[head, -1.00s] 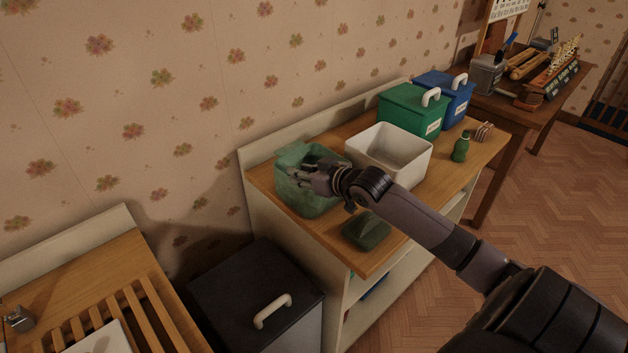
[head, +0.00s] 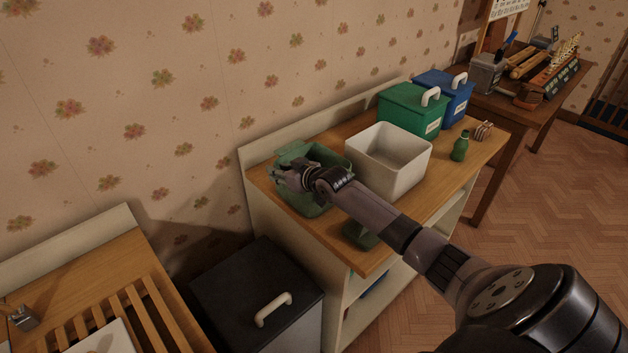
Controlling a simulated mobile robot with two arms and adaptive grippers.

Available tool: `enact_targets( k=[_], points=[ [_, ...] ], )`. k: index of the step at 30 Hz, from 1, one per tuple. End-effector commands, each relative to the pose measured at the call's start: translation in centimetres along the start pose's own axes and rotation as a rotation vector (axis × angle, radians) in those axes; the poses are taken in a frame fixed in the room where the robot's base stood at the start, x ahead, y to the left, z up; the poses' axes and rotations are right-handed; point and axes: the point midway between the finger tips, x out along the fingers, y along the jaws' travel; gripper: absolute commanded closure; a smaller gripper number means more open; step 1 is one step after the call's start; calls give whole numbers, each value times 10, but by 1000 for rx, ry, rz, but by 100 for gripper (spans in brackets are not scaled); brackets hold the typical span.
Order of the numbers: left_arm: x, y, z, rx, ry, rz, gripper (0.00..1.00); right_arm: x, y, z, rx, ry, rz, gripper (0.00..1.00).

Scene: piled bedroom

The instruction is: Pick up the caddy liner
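A green open-topped caddy (head: 327,154) stands at the near left end of the wooden-topped shelf unit. I cannot clearly tell a liner apart from the caddy. A dark green, low object (head: 360,235) lies on the shelf top in front of it, partly hidden by my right arm; I cannot tell whether it is a lid or folded material. My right gripper (head: 284,179) is over the caddy's near left part, at about rim height. Its fingers are small and dark, so whether they are open or hold anything is unclear. My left gripper is not in view.
A white open bin (head: 405,170) stands just right of the caddy. Green (head: 405,112) and blue (head: 452,92) lidded bins and a green bottle (head: 460,147) are farther right. A dark lidded bin (head: 235,280) stands on the near left, beside a slatted wooden surface (head: 150,315).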

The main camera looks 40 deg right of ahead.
Motion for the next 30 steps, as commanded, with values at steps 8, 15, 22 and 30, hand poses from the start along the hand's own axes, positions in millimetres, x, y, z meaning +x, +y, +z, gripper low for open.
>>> enact_targets(
  k=[8,15,22,30],
  points=[
    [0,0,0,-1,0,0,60,0,0,0,0,1,0,79],
    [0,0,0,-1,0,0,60,0,0,0,0,1,0,95],
    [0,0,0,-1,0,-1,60,0,0,0,0,1,0,100],
    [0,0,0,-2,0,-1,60,0,0,0,0,1,0,100]
  ],
)
